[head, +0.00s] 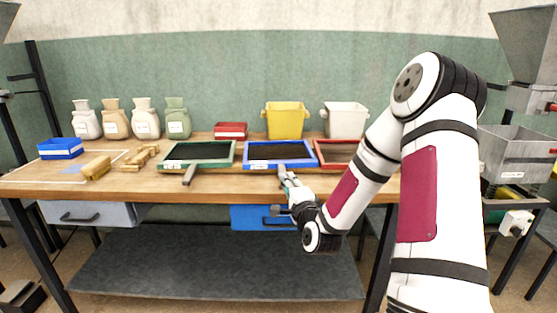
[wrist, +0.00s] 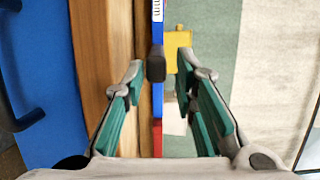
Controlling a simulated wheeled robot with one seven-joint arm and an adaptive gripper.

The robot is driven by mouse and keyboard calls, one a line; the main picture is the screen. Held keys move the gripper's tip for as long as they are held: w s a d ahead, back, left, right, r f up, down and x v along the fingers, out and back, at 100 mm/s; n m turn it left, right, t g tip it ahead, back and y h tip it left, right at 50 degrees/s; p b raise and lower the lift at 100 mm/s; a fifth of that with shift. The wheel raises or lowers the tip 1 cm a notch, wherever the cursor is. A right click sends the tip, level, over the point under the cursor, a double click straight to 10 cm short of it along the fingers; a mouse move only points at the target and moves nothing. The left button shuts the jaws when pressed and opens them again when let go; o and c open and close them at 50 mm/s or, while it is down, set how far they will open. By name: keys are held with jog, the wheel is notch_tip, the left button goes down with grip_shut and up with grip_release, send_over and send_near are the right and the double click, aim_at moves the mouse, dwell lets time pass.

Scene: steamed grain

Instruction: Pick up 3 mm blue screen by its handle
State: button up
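The blue-framed screen (head: 248,164) with dark mesh lies on the wooden table between a green and a red screen. Its frame shows edge-on in the wrist view (wrist: 157,100), with part of a white label at the top. Its dark handle (wrist: 156,66) shows end-on there. My gripper (head: 285,172) is at the table's front edge, at the front of the blue screen, and hides the handle in the head view. In the wrist view my gripper (wrist: 160,64) is open, with a fingertip on each side of the handle and visible gaps.
The green screen (head: 163,158) lies to the left with its handle toward the front, and the red screen (head: 318,157) close on the right. A yellow bin (head: 285,121), a white bin (head: 345,121) and several sacks stand behind. A blue drawer (head: 250,218) is below the tabletop.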

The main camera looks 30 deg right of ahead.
aim_at(280, 170)
jog(key=x, duration=0.4)
jog(key=b+x, duration=0.1)
jog(key=x, duration=0.3)
jog(key=shift+w+f+b, duration=0.25)
jog(key=shift+b, duration=0.05)
jog(key=shift+d+r, duration=0.1)
grip_shut()
